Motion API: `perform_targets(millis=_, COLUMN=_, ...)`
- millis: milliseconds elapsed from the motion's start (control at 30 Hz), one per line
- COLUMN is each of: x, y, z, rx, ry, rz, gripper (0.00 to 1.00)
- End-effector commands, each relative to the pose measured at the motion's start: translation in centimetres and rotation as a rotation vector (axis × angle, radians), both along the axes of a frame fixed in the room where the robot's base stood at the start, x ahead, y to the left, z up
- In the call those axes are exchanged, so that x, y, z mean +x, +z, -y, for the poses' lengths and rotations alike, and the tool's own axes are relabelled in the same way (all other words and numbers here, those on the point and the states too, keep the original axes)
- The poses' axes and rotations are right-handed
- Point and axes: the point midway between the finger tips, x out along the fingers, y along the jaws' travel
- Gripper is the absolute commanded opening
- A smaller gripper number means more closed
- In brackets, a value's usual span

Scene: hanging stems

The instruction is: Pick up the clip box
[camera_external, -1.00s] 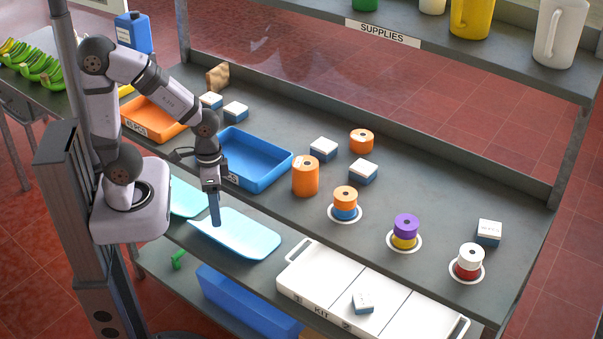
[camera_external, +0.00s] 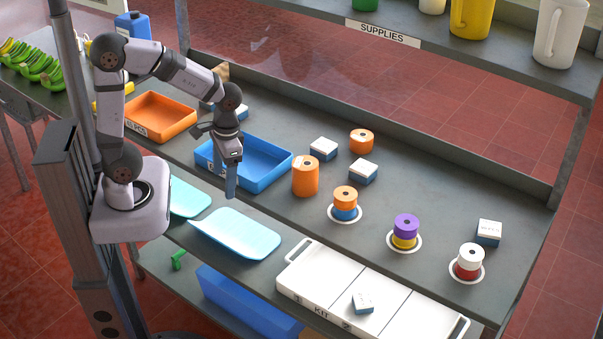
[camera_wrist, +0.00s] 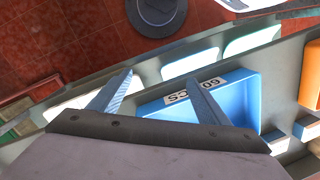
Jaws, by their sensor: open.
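Several small boxes with white tops and blue sides are in view, and I cannot tell which is the clip box. Two small boxes (camera_external: 323,149) (camera_external: 363,171) stand mid-bench, one small box (camera_external: 489,232) at the right, and one small box (camera_external: 362,302) lies in the white kit tray (camera_external: 317,266). Another small box (camera_external: 239,112) is partly hidden behind my arm. My gripper (camera_external: 231,191) points down, open and empty, in front of the blue bin (camera_external: 271,178). In the wrist view its fingers (camera_wrist: 158,92) are spread before the bin.
An orange bin (camera_external: 160,118) stands left of the blue bin. Pale blue scoop trays (camera_external: 240,236) lie at the front edge. Orange rolls (camera_external: 305,178) and stacked rolls on white discs stand to the right. The supplies shelf (camera_external: 450,48) overhangs the back.

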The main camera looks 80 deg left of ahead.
Motion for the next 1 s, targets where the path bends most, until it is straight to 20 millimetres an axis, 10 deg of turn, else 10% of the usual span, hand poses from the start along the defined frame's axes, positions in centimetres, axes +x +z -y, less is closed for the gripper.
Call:
perform_targets(millis=267, x=5.5, y=3.8, z=-9.6, rx=0.008, ry=0.217, rz=-0.019, gripper=0.70)
perform_targets(millis=500, x=8.7, y=5.1, z=-22.3, rx=-0.030, ry=0.330, rz=0.037, gripper=0.70)
perform_targets(millis=800, x=6.2, y=4.5, z=-35.8, rx=-0.041, ry=0.428, rz=0.104, gripper=0.70)
perform_targets(millis=1000, x=4.6, y=4.1, z=-39.4, rx=-0.038, ry=0.451, rz=0.127, gripper=0.70)
